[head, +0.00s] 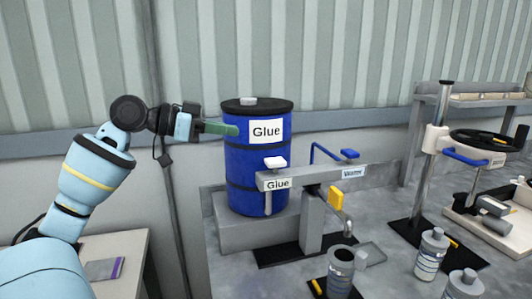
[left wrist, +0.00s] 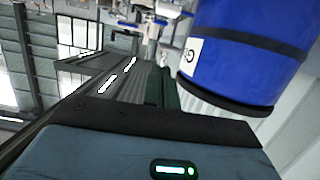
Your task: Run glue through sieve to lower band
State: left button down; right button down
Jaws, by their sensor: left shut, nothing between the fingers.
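A blue drum (head: 247,178) with a black lid and a "Glue" label stands on a grey block; it also shows tilted in the left wrist view (left wrist: 245,50). In front of it is a grey dispensing bar (head: 310,177) with a white-topped "Glue" lever (head: 275,163) and a blue "Water" lever (head: 349,154). A round black-rimmed piece with a blue handle (head: 464,156), perhaps the sieve, sits on a post stand at right. My left gripper (head: 236,130) is shut and empty at the drum's upper left side; contact cannot be told. My right gripper is out of view.
Labelled bottles (head: 431,254) stand at the front right. A shelf rack (head: 470,100) and a tray (head: 463,215) are at right. A small table (head: 131,250) is at left.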

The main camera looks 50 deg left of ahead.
pick_arm(q)
send_over(266, 162)
jog(key=v, duration=0.2)
notch_tip(266, 162, down, 3)
jog(key=shift+w+d+b, duration=0.35)
jog(key=shift+w+b, duration=0.35)
jog(key=shift+w, duration=0.1)
jog(key=shift+w+d+f, duration=0.1)
jog(key=shift+w+f, duration=0.1)
jog(key=shift+s+f, duration=0.1)
jog(key=shift+f, duration=0.25)
jog(key=shift+f+p, duration=0.3)
jog(key=shift+f, duration=2.1)
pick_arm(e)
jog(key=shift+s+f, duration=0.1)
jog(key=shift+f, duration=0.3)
pick_arm(q)
jog(key=shift+f, duration=0.15)
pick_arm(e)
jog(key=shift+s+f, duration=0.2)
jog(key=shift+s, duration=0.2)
